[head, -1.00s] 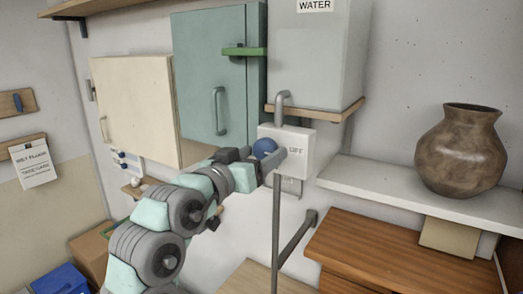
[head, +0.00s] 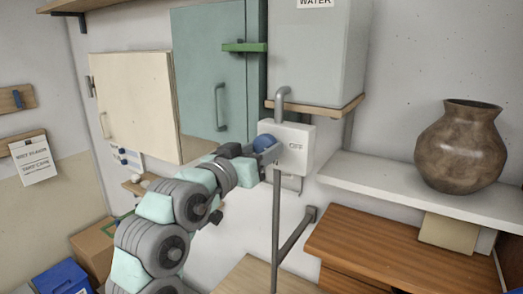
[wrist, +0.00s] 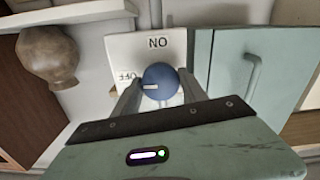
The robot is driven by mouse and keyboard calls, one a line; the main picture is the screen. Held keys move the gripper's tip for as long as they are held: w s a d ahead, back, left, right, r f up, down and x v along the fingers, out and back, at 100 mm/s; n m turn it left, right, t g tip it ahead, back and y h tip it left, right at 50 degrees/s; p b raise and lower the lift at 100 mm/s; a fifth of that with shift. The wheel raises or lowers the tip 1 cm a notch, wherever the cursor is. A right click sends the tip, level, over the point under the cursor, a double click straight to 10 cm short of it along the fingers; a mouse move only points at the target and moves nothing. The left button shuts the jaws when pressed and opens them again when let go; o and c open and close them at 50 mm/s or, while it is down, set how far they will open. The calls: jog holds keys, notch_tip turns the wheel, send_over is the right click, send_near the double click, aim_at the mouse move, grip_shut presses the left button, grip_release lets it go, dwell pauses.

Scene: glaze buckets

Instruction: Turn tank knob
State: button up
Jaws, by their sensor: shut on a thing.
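The tank knob (wrist: 160,82) is a round blue knob with a pale pointer mark on a white plate (wrist: 128,48) lettered ON and OFF. In the wrist view the plate appears upside down, and the mark points toward the OFF lettering. My gripper (wrist: 160,92) has one finger on each side of the knob and is shut on it. In the head view the knob (head: 264,143) is partly hidden by my gripper (head: 268,152), and the plate (head: 299,146) is below the grey water tank (head: 312,55).
A grey pipe (head: 281,98) runs down into the plate. A teal cabinet (head: 205,80) and a cream cabinet (head: 135,110) hang to the left. A brown vase (head: 461,150) stands on a white shelf (head: 365,180) to the right. A wooden top (head: 390,240) lies below.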

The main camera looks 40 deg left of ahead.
jog(key=shift+c, duration=1.2)
jog(key=m+b, duration=0.2)
jog(key=b, duration=0.3)
jog(key=shift+m, duration=0.4)
jog(key=o, duration=1.4)
jog(key=shift+c, duration=0.2)
jog(key=shift+s, duration=0.1)
